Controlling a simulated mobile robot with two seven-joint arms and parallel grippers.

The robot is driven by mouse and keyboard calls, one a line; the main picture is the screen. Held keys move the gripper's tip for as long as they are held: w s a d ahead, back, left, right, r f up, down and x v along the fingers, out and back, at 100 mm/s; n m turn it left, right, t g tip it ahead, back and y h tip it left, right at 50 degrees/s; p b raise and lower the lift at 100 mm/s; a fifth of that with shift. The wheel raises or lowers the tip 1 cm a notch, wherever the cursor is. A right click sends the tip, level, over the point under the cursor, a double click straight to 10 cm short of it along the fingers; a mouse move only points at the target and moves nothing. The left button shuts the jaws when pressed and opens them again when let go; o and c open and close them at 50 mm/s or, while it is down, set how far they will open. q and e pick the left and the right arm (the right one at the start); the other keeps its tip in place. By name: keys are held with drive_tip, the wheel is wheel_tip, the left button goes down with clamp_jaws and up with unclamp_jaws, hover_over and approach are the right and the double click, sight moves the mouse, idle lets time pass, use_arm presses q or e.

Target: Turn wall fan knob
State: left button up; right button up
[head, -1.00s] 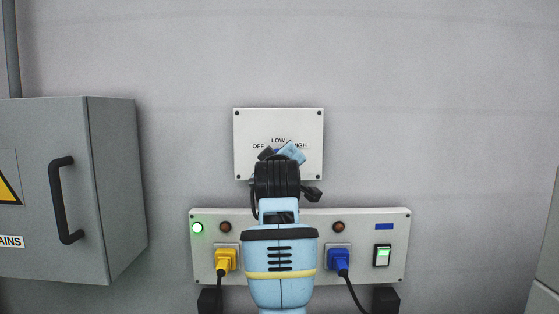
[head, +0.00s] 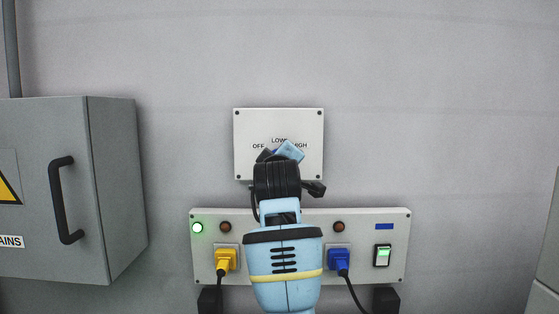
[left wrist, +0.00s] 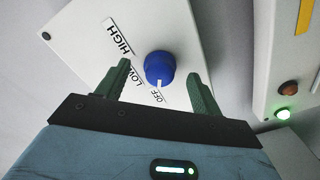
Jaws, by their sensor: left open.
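The fan knob is a round blue knob (left wrist: 159,66) on a white wall plate marked OFF, LOW and HIGH. In the left wrist view its white pointer line is at OFF. My left gripper (left wrist: 160,74) is open, with one green finger on each side of the knob and gaps showing between. I cannot tell how far the fingertips are from the plate. In the head view the wall plate (head: 308,172) is partly covered by my left arm, which hides the knob and the fingers. My right gripper is not in view.
Below the plate is a socket panel (head: 400,222) with a yellow plug (head: 226,258), a blue plug (head: 339,259), lamps and a green-lit switch (head: 382,255). A grey cabinet (head: 118,190) with a black handle juts out at the left. The wall above and to the right is bare.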

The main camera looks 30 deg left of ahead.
use_arm(q)
drive_tip(key=v, duration=0.5)
drive_tip(key=shift+s+d, duration=0.1)
drive_tip(key=shift+d, duration=0.1)
